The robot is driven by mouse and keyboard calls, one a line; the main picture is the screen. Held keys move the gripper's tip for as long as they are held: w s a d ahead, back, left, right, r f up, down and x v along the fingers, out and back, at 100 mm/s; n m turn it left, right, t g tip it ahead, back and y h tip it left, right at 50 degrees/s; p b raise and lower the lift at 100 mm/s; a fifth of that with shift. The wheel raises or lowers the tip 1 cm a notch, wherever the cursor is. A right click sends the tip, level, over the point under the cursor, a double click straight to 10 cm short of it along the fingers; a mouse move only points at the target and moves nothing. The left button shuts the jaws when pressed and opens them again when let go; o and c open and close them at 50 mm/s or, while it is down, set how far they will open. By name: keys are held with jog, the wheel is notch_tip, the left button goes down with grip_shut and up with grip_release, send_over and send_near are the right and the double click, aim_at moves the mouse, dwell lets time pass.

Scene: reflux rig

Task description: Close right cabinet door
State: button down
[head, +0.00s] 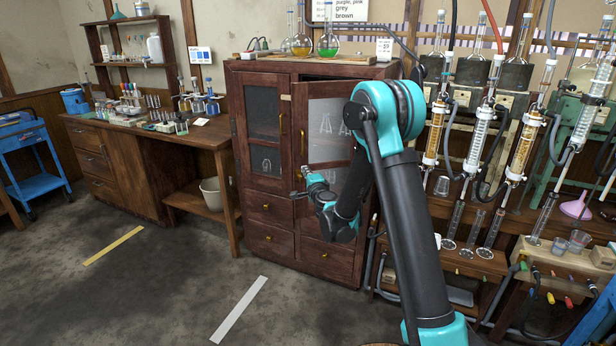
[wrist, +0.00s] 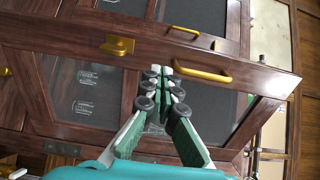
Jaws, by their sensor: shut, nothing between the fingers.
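The wooden cabinet (head: 268,208) stands behind my arm in the head view. Its right door (head: 326,92) has a dark wood frame and a glass pane, and looks ajar, with a dark gap along its top. My arm hides part of this door. The left door (head: 265,80) looks closed. My gripper (head: 303,173) is at the front of the right door, near its brass handle (head: 302,141). In the wrist view my gripper (wrist: 160,88) is shut and empty, fingertips near a brass handle (wrist: 202,72) and glass. I cannot tell whether it touches the door.
Drawers (head: 270,207) lie below the doors. Flasks (head: 328,42) stand on the cabinet top. A bench with glass condensers (head: 480,140) is close on the right. A wooden workbench (head: 140,160) stands at left. The floor (head: 180,270) in front at left is free.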

aim_at(298, 160)
jog(key=x, duration=0.8)
jog(key=shift+w+a, duration=0.1)
jog(key=shift+w, duration=0.05)
jog(key=shift+w+a+m+h, duration=0.35)
jog(key=shift+w+h, duration=0.25)
jog(key=shift+w, duration=0.1)
jog(key=w+a+m+h, duration=0.1)
jog(key=w+m+h, duration=0.5)
jog(key=w, duration=1.4)
jog(key=h, duration=0.3)
jog(key=shift+t+h, duration=0.3)
jog(key=shift+h, duration=0.1)
jog(key=shift+w+r, duration=0.15)
jog(key=shift+r, duration=0.1)
